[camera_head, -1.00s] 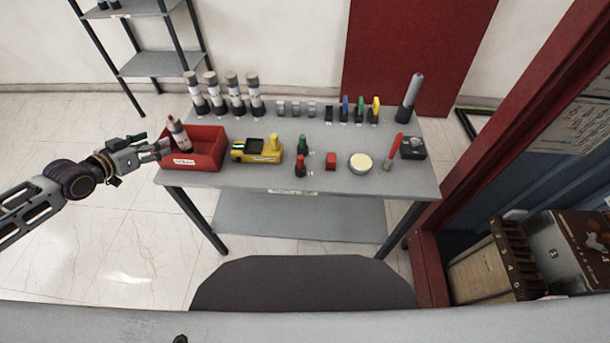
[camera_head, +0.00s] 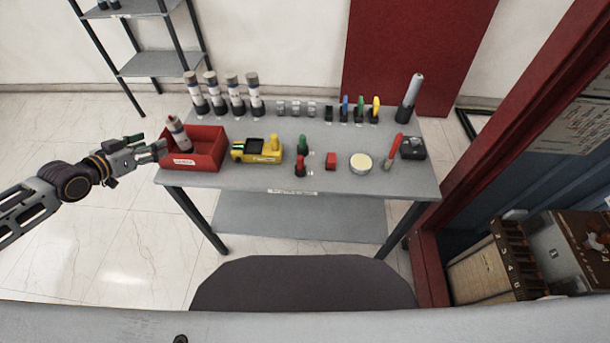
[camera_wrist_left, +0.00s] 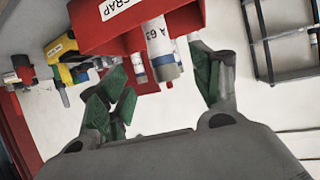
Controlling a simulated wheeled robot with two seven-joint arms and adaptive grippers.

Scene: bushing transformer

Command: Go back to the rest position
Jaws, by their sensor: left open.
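My left gripper (camera_head: 152,151) is at the left end of the table, just left of the red bin (camera_head: 205,155). In the left wrist view its green-padded fingers (camera_wrist_left: 160,90) are spread apart with nothing clamped between them. A grey-and-white cylinder (camera_head: 180,134) leans in the red bin, its top above the rim. In the left wrist view a cylinder marked "A 63" (camera_wrist_left: 160,45) sticks out past the red bin (camera_wrist_left: 95,28) labelled "SCRAP", between the fingers' directions but beyond them. My right gripper does not show.
The grey table (camera_head: 310,180) holds several upright cylinders (camera_head: 232,92) at the back left, a yellow device (camera_head: 257,151), small coloured parts and a round cream-topped tin (camera_head: 361,163). A shelf (camera_head: 140,62) stands behind left. The floor left of the table is clear.

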